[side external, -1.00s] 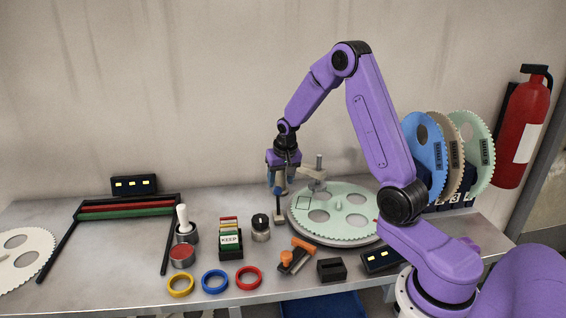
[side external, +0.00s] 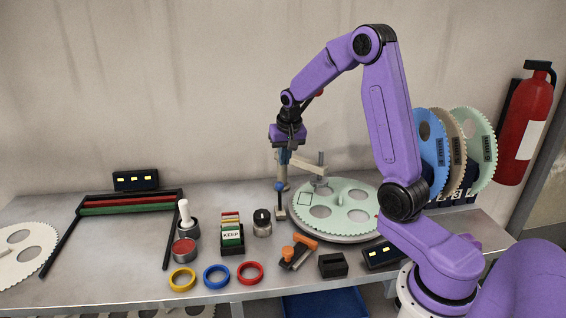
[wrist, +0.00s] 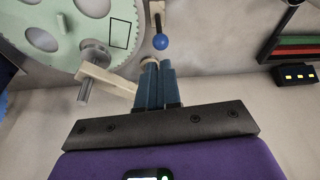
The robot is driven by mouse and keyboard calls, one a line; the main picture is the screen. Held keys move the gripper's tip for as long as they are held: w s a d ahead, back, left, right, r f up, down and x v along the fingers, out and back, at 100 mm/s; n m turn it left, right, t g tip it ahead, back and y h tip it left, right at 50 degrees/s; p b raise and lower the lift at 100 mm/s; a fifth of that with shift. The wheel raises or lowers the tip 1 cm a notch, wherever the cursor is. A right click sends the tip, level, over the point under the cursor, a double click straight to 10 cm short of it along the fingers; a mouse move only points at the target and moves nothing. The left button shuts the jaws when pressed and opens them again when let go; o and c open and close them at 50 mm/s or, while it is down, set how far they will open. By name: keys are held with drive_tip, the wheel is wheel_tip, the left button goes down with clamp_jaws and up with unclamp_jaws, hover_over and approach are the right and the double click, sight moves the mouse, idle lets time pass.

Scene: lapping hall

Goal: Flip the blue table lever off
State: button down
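The blue table lever shows in the side external view as a blue ball (side external: 279,187) on a dark stem above a small pale base (side external: 281,213). It stands close to the left edge of the green toothed disc (side external: 350,204). In the wrist view the ball (wrist: 160,42) is just beyond my fingertips, with a visible gap. My gripper (side external: 284,164) is above and slightly behind the lever. Its blue fingers (wrist: 157,66) lie side by side and look shut, with nothing clearly held between them. The exact tilt of the lever is hard to tell.
A beige arm (side external: 308,163) with a grey post reaches over the disc, very close to my fingers; contact is unclear. A black knob (side external: 262,222), KEEP card box (side external: 231,236) and orange-handled tool (side external: 300,246) stand nearby.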

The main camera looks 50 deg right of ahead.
drive_tip(key=w+d+m+g+y, duration=0.2)
drive_tip(key=w+d+m, duration=0.2)
drive_tip(key=m, duration=0.6)
drive_tip(key=w+d+m+g+y, duration=0.2)
drive_tip(key=w+d+m+g, duration=0.15)
drive_tip(key=m, duration=0.65)
drive_tip(key=w+x, duration=0.1)
drive_tip(key=x, duration=0.9)
drive_tip(key=shift+a+f+t, duration=0.15)
drive_tip(key=shift+f+t, duration=0.1)
drive_tip(key=shift+t, duration=0.2)
drive_tip(key=shift+s+a+r+t+h, duration=0.2)
drive_tip(key=shift+s+a+t+h, duration=0.1)
drive_tip(key=shift+s+a+t, duration=0.15)
drive_tip(key=shift+s+a+r+t+h, duration=0.2)
drive_tip(key=shift+s+a+t+h, duration=0.4)
drive_tip(key=shift+s+a, duration=0.15)
drive_tip(key=s+a+f+t+h, duration=0.1)
drive_tip(key=s+a+t+h, duration=0.1)
drive_tip(key=s+a, duration=0.2)
drive_tip(key=shift+s+a, duration=0.15)
drive_tip(key=shift+s, duration=0.05)
drive_tip(key=shift+r, duration=0.1)
